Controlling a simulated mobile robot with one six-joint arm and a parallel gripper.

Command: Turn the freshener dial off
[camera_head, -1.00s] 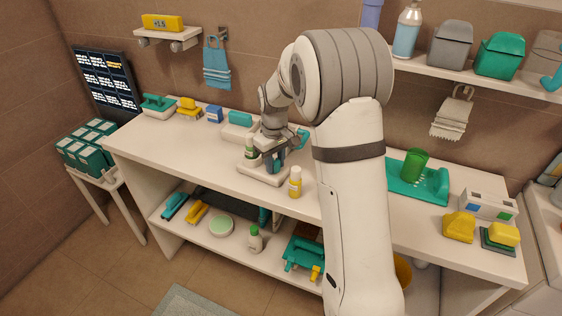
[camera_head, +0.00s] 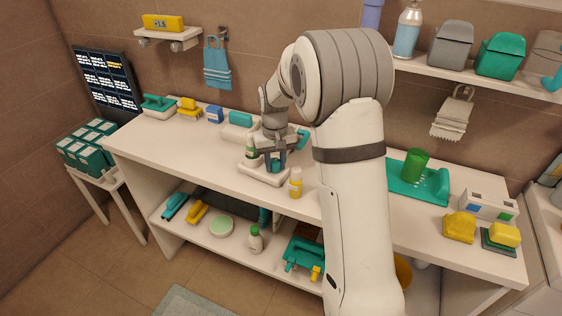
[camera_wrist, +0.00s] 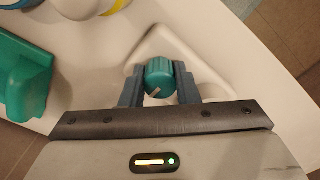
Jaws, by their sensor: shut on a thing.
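The freshener dial is a ribbed teal knob (camera_wrist: 160,77) with a pale pointer line running toward the lower left in the wrist view. It sits on a white base with rounded corners (camera_wrist: 152,43), which also shows on the counter in the head view (camera_head: 262,177). My gripper (camera_wrist: 160,71) has one grey finger on each side of the knob and is shut on it. In the head view my gripper (camera_head: 275,165) points down over the base, and a little of the teal knob shows between the fingers. Any off mark is not readable.
A teal-and-white item (camera_head: 239,121) lies farther back. The counter's front left (camera_head: 180,150) is clear.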

